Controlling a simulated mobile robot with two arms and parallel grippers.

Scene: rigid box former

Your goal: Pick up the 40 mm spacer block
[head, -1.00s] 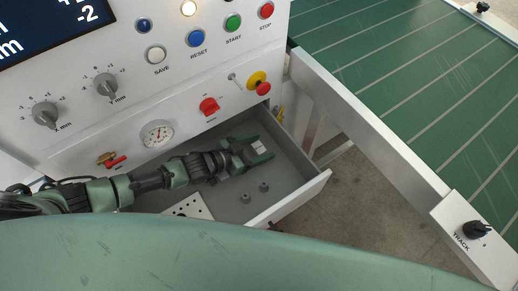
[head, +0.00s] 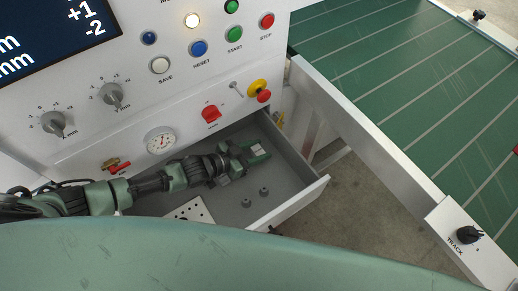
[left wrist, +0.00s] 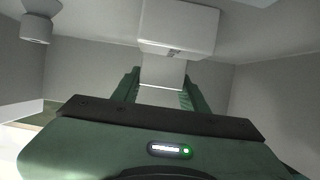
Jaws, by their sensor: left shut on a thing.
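My left gripper (head: 256,151) reaches into the open grey drawer (head: 290,185) under the control panel. Its green fingers are shut on a small pale block, the spacer block (head: 258,147), near the back of the drawer. In the left wrist view the pale spacer block (left wrist: 163,73) sits between the two fingers of the left gripper (left wrist: 160,88). A larger pale blocky shape (left wrist: 180,30) shows just beyond it. I cannot read any size marking on the block. My right gripper is not in view.
A white plate with holes (head: 190,211) is at the drawer's left. The drawer walls are close around. A green conveyor (head: 400,80) lies to the right.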

